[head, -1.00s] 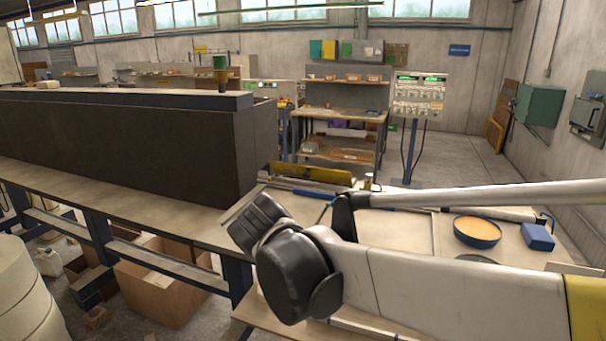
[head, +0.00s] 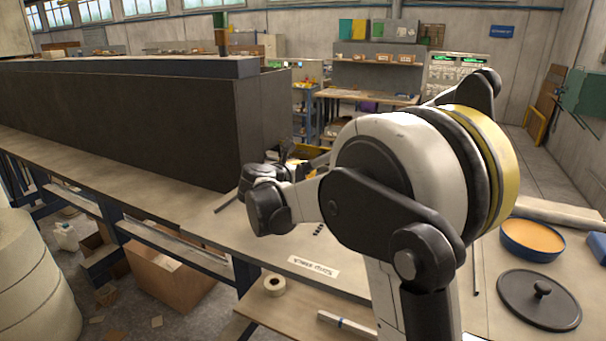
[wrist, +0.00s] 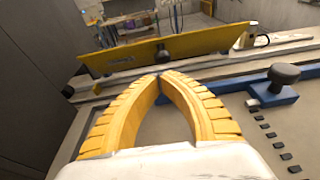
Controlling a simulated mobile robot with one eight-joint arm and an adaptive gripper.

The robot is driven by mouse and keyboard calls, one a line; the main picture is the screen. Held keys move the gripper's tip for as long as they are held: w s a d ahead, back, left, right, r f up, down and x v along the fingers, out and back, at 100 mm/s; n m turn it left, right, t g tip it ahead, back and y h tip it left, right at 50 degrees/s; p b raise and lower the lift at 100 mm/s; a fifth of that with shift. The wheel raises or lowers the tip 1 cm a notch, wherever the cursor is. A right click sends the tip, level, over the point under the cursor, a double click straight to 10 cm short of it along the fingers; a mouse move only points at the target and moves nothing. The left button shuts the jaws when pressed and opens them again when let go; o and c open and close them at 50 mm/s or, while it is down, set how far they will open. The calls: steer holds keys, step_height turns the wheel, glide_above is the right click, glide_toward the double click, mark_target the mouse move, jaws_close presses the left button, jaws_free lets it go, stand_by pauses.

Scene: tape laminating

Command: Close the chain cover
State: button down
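The chain cover, a long yellow panel (wrist: 150,50), stands tilted up along the far side of the worktable in the wrist view, with a dark round knob at the middle of its lower edge. In the head view a small part of the yellow cover (head: 308,152) shows behind my arm. My gripper (wrist: 160,77) has two yellow ribbed fingers whose tips meet with nothing visible between them. The tips are in front of the cover near its knob; I cannot tell whether they touch it. In the head view my arm hides most of this area.
A blue bar with a black knob (wrist: 284,77) lies to the right of my fingers. A tall dark housing (head: 130,130) stands left.

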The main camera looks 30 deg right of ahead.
steer(key=shift+b+x, duration=0.5)
steer(key=shift+x, duration=1.8)
steer(key=shift+r, duration=0.1)
steer(key=shift+d+r+g+y+p, duration=0.1)
steer(key=shift+r+g+y+p, duration=0.2)
steer(key=shift+p, duration=0.5)
